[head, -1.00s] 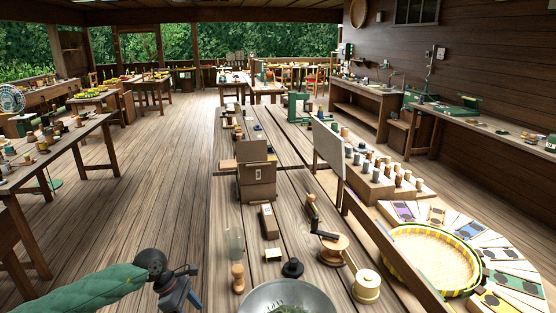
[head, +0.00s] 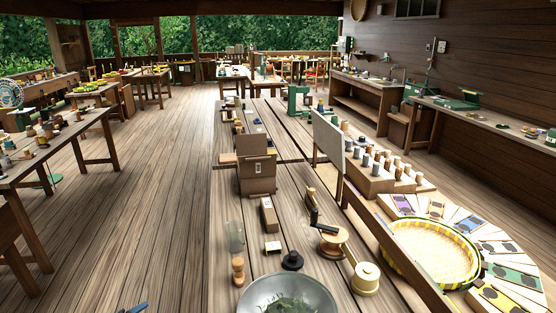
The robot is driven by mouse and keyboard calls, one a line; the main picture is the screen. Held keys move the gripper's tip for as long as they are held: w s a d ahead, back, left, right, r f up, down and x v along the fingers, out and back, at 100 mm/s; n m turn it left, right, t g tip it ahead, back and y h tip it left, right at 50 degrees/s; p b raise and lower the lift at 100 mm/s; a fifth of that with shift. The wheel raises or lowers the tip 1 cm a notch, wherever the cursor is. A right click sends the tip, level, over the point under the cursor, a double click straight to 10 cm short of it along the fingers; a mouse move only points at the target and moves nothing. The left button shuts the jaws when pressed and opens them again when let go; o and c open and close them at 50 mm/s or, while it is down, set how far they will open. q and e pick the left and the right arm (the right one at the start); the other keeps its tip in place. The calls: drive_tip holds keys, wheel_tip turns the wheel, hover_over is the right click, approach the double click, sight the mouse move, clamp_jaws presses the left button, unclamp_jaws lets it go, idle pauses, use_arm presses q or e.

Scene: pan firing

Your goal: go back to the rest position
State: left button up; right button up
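Only a small dark blue tip of my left gripper (head: 134,308) shows at the bottom edge, left of the long wooden table. The rest of it is below the picture, so I cannot tell whether it is open or shut. My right gripper is not in view. A metal pan (head: 262,296) with green leaves (head: 291,304) in it stands at the near end of the table, its lower part cut off by the frame. The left gripper tip is apart from the pan, to its left.
The long table (head: 225,207) carries a wooden box (head: 257,172), a wooden crank reel (head: 329,239), a spool (head: 365,278) and a glass jar (head: 235,236). A yellow-rimmed round basket (head: 432,258) is at the right. The floor (head: 150,215) left of the table is clear.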

use_arm(q)
drive_tip(key=s+a+f+n+g+y, duration=0.2)
drive_tip(key=s+a+f+n+y, duration=0.3)
drive_tip(key=a, duration=0.5)
drive_tip(key=s+a+f+n+g+y, duration=0.1)
drive_tip(key=s+a+f+n+y, duration=0.3)
drive_tip(key=s+a+f+n, duration=0.45)
drive_tip(key=s+a+f+n+g+y, duration=0.2)
drive_tip(key=s+a+g, duration=0.1)
drive_tip(key=s+a, duration=0.5)
drive_tip(key=s+a+f+n+g+y, duration=0.1)
drive_tip(key=s+a+f+n+g, duration=0.2)
drive_tip(key=s+a, duration=0.55)
drive_tip(key=s+d+f+n+g+h, duration=0.1)
drive_tip(key=s+d+f, duration=0.3)
drive_tip(key=d, duration=0.6)
drive_tip(key=s+d+f+n+h, duration=0.1)
drive_tip(key=s+d+f+h, duration=0.1)
drive_tip(key=d+f, duration=0.7)
drive_tip(key=s+d+f+g+h, duration=0.1)
drive_tip(key=s+d+f, duration=0.2)
drive_tip(key=d, duration=0.9)
drive_tip(key=s+d+f+n+h, duration=0.1)
drive_tip(key=d+f+h, duration=0.1)
drive_tip(key=d, duration=1.4)
drive_tip(key=s+d+f+n+h, duration=0.1)
drive_tip(key=d, duration=1.5)
drive_tip(key=shift+s+f+n+h, duration=0.2)
drive_tip(key=shift+f+n+h, duration=0.15)
drive_tip(key=shift+f+h, duration=0.05)
